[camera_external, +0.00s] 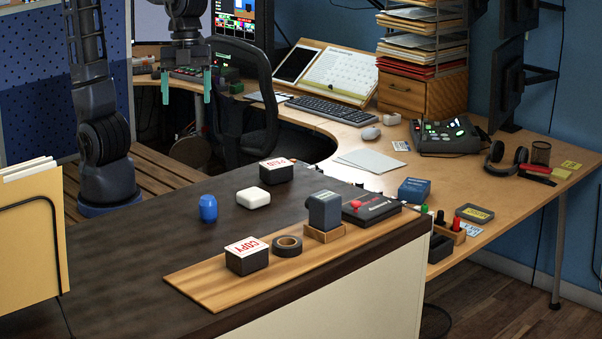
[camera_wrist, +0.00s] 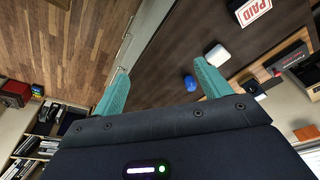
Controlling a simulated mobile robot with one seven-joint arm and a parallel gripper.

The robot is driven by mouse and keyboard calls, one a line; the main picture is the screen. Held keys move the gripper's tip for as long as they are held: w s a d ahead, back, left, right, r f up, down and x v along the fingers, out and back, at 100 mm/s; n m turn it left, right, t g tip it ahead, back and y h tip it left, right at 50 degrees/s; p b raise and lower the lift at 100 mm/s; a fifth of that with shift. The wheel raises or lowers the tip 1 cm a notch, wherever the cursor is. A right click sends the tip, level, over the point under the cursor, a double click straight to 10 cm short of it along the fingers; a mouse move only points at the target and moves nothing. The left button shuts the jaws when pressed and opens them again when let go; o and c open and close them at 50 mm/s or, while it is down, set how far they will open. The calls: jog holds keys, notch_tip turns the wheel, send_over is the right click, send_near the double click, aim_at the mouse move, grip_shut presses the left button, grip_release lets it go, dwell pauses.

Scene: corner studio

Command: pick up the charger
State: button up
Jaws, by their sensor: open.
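The charger appears to be the small white rounded block (camera_external: 253,198) on the dark counter. It also shows in the wrist view (camera_wrist: 217,55), just beyond the tip of the right finger. My gripper (camera_external: 186,88) is raised high, behind and to the left of the block in the external view. Its two teal fingers are spread apart with nothing between them. In the wrist view, my gripper (camera_wrist: 161,82) is also open and empty, and the block lies apart from it.
A blue cylinder (camera_external: 208,208) stands left of the white block, and a PAID stamp (camera_external: 276,171) lies behind it. A wooden board (camera_external: 207,285) in front holds a COPY stamp (camera_external: 246,256), a tape roll (camera_external: 287,245) and a dark block on a stand (camera_external: 324,211).

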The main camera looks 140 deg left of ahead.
jog(key=w+a+f+m+g+h, duration=0.1)
jog(key=w+m, duration=0.2)
jog(key=w, duration=0.3)
jog(key=w+a+f+m, duration=0.2)
jog(key=w, duration=0.4)
jog(key=m+g+h, duration=0.1)
jog(key=m+h, duration=0.1)
jog(key=m, duration=0.3)
send_near(254, 191)
jog(key=shift+x, duration=4.6)
jog(key=c, duration=1.1)
jog(key=shift+w+r, duration=0.1)
jog(key=shift+r, duration=0.1)
